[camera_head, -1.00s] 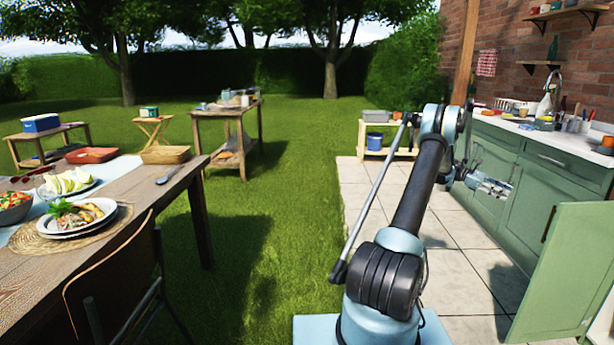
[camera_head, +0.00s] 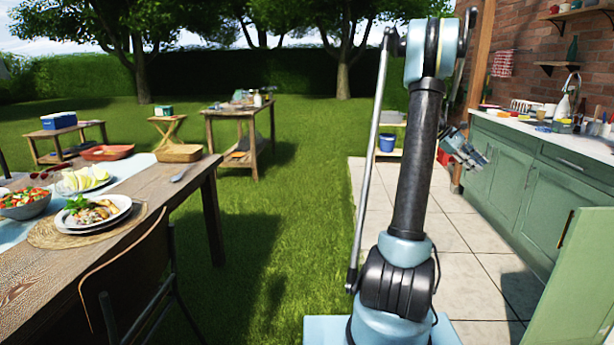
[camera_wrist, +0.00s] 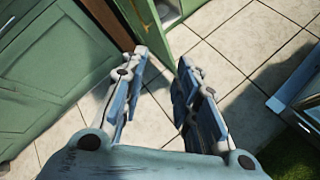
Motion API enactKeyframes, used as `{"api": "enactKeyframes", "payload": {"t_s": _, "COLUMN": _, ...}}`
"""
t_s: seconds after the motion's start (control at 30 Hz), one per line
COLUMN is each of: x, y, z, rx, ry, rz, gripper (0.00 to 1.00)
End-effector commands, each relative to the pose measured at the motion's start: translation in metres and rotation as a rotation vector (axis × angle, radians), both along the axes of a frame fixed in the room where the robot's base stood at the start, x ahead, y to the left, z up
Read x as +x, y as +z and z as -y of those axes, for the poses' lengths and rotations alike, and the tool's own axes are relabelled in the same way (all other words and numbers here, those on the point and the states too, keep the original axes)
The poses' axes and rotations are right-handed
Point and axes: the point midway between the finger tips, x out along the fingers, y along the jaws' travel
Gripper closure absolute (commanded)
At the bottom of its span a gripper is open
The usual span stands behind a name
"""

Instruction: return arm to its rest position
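My arm (camera_head: 412,155) stands nearly upright, its elbow at the top of the head view. My gripper (camera_head: 468,155) hangs on the right side of the arm, partly hidden behind it, in front of the green cabinets. In the wrist view my gripper (camera_wrist: 162,58) points down towards the paving. Nothing is held, and the fingertips appear clear of any surface.
The green kitchen counter (camera_head: 545,152) runs along the right, with an open green door (camera_head: 582,285) near the front. A wooden dining table (camera_head: 130,235) with plates and a chair (camera_head: 130,285) stand left. Grass (camera_head: 280,220) between table and arm is clear.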

Motion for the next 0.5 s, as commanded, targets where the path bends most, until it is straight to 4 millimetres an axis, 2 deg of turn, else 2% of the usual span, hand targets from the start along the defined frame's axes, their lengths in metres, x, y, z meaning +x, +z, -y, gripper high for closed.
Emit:
{"api": "enactKeyframes", "payload": {"t_s": 0.03, "x": -0.006, "y": 0.005, "z": -0.015, "rx": 0.011, "ry": 0.006, "rz": 0.028, "gripper": 0.71}}
{"api": "enactKeyframes", "payload": {"t_s": 0.2, "x": -0.026, "y": 0.013, "z": -0.059, "rx": 0.051, "ry": 0.008, "rz": 0.126, "gripper": 0.71}}
{"api": "enactKeyframes", "payload": {"t_s": 0.5, "x": -0.068, "y": 0.018, "z": -0.137, "rx": 0.135, "ry": 0.000, "rz": 0.290, "gripper": 0.71}}
